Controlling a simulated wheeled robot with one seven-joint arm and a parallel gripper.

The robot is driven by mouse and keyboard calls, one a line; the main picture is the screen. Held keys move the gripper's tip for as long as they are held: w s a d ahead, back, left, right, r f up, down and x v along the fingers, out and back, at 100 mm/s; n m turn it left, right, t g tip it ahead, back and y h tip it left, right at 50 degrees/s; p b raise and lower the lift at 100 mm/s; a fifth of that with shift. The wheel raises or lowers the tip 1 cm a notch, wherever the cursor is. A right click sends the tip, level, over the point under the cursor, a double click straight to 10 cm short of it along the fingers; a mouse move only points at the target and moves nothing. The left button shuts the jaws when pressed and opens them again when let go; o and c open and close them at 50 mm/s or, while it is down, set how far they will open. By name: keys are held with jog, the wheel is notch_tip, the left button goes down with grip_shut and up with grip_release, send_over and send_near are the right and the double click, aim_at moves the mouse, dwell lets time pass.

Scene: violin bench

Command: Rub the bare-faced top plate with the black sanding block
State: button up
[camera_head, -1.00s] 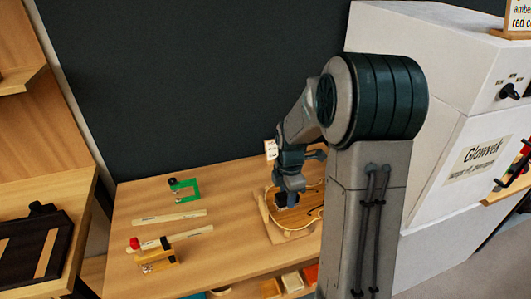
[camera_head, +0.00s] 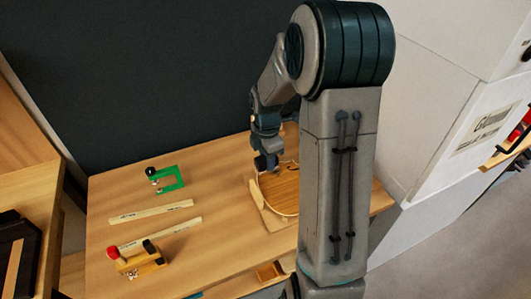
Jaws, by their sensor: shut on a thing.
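A violin-shaped wooden plate (camera_head: 282,193) lies on a pale wooden board (camera_head: 267,215) at the right of the bench, its right side partly hidden by my arm. My gripper (camera_head: 264,166) is over the far left part of the plate, pointing down. It is shut on a small dark block, which looks like the black sanding block (camera_head: 262,163). Whether the block touches the plate is too small to tell.
A green clamp (camera_head: 168,180) and pale wooden strips (camera_head: 150,211) lie left of the plate. A wooden clamp with red and black knobs (camera_head: 142,265) is nearer the front. A dark wall stands behind the bench (camera_head: 215,240), a white cabinet (camera_head: 440,110) to the right.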

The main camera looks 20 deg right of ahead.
aim_at(285, 170)
notch_tip(285, 170, down, 4)
jog(key=shift+d+r+b, duration=0.1)
jog(key=shift+r+b, duration=0.1)
jog(key=shift+b, duration=1)
jog(key=shift+f, duration=0.55)
jog(key=shift+d+r, duration=0.1)
jog(key=shift+d, duration=1)
jog(key=shift+c, duration=0.3)
jog(key=shift+w+d, duration=0.15)
jog(key=shift+d, duration=2.05)
jog(key=shift+a, duration=3.1)
jog(key=shift+a+r, duration=0.1)
jog(key=shift+a, duration=0.2)
notch_tip(285, 170, up, 8)
jog(key=p, duration=0.5)
jog(key=shift+p, duration=0.35)
